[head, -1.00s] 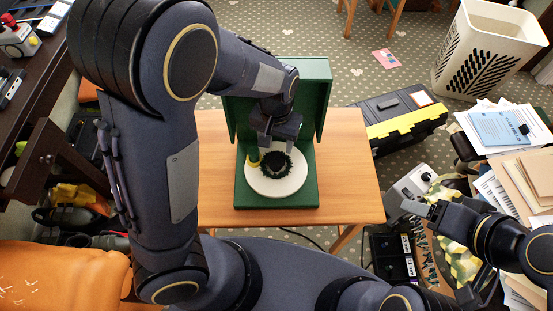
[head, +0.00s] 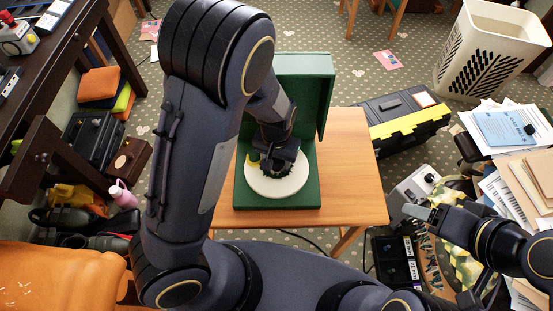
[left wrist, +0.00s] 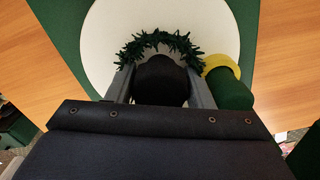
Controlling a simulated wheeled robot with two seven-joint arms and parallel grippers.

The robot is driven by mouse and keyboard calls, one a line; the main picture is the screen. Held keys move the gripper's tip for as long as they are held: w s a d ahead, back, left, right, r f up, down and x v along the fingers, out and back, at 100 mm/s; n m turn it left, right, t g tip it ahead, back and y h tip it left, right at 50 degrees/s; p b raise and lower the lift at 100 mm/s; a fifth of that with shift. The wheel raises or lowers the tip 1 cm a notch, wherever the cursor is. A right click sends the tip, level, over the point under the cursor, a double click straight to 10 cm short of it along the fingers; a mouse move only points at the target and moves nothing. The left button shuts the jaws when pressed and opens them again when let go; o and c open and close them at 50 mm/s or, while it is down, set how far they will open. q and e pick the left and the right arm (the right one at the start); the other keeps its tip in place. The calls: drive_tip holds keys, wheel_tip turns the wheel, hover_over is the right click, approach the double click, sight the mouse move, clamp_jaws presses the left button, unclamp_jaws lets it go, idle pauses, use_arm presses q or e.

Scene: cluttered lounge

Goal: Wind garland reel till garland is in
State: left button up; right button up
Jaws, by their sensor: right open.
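The garland reel has a white disc (head: 262,192) on a green stand (head: 300,90) with an upright back. In the left wrist view, the dark green garland (left wrist: 160,42) curves in an arc on the white disc (left wrist: 105,35). A dark green cylinder with a yellow collar (left wrist: 222,64) is beside it at the right. My left gripper (head: 275,165) points down over the disc. In the left wrist view its fingers (left wrist: 160,82) stand apart on either side of a dark rounded part; whether they press on it is unclear. My right gripper (head: 412,212) is open and empty, right of the table.
The stand is on a wooden table (head: 355,165) whose right side is bare. Papers (head: 500,125) and a slotted white bin (head: 488,50) are at the right. An orange seat (head: 60,270) is at the lower left.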

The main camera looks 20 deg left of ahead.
use_arm(q)
drive_tip(key=c, duration=0.9)
